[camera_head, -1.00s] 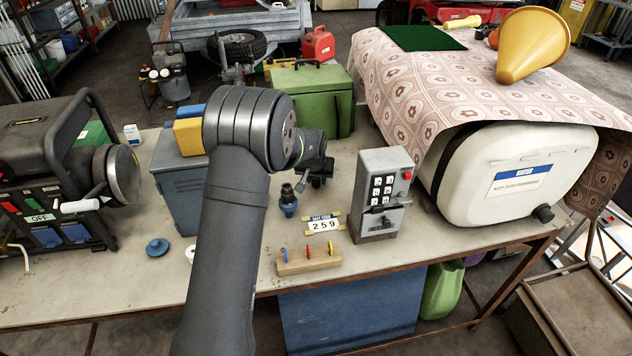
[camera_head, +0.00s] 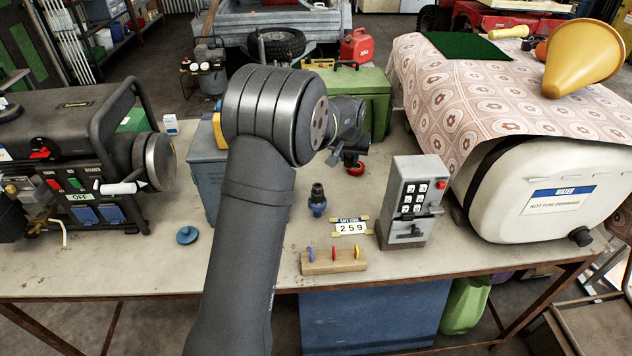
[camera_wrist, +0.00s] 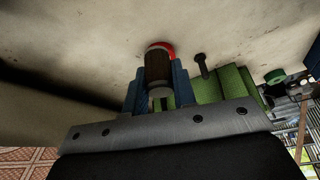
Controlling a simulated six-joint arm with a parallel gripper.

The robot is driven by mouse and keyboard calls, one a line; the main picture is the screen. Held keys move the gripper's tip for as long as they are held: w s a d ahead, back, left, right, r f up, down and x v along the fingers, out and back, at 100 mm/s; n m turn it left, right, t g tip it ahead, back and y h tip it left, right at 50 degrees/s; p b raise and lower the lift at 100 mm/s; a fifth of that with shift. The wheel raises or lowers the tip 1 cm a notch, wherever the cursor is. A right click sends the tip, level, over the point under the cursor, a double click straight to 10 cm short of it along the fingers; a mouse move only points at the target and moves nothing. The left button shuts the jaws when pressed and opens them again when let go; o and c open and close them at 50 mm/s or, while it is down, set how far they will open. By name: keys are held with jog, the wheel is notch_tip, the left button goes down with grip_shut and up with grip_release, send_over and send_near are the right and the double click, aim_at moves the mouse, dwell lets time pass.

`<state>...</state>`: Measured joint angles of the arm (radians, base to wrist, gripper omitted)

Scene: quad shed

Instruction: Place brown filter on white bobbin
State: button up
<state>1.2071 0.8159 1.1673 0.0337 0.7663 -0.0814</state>
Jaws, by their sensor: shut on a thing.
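My gripper (camera_wrist: 157,92) is shut on a brown cylinder with a red end, which I take as the brown filter (camera_wrist: 158,68). In the head view my gripper (camera_head: 352,150) hangs above the bench, in front of the green toolbox. The filter's red end (camera_head: 355,169) shows just below it; the brown part is mostly hidden there. I cannot make out the white bobbin in either current view. My arm covers part of the bench left of the middle.
The green toolbox (camera_head: 362,95) is behind. A blue knob (camera_head: 187,235) lies on open bench (camera_head: 140,260) at left.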

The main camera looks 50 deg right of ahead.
notch_tip(320, 180, up, 16)
jog(key=w+a+r+n+t+y, duration=0.1)
jog(key=a+n, duration=0.1)
jog(key=a, duration=0.9)
jog(key=w+a+r+n, duration=0.2)
jog(key=a, duration=0.8)
jog(key=s+a+f+n, duration=0.1)
jog(key=a+f, duration=0.1)
jog(key=a, duration=0.5)
jog(key=s+a+f+n, duration=0.1)
jog(key=a+f, duration=0.1)
jog(key=a, duration=0.5)
notch_tip(320, 180, down, 10)
jog(key=t, duration=0.1)
jog(key=shift+y, duration=0.4)
jog(key=w+a+f, duration=0.1)
jog(key=w+f, duration=0.1)
jog(key=w, duration=0.1)
jog(key=w+a+f, duration=0.2)
jog(key=w, duration=0.1)
jog(key=w+a+f, duration=0.1)
jog(key=w+f, duration=0.1)
jog(key=w, duration=0.1)
jog(key=shift+w+a+f, duration=0.15)
jog(key=shift+w, duration=0.1)
jog(key=shift+w+a+f, duration=0.15)
jog(key=shift+w+f, duration=0.2)
jog(key=shift+w, duration=0.1)
jog(key=shift+f, duration=1.9)
jog(key=shift+f, duration=0.2)
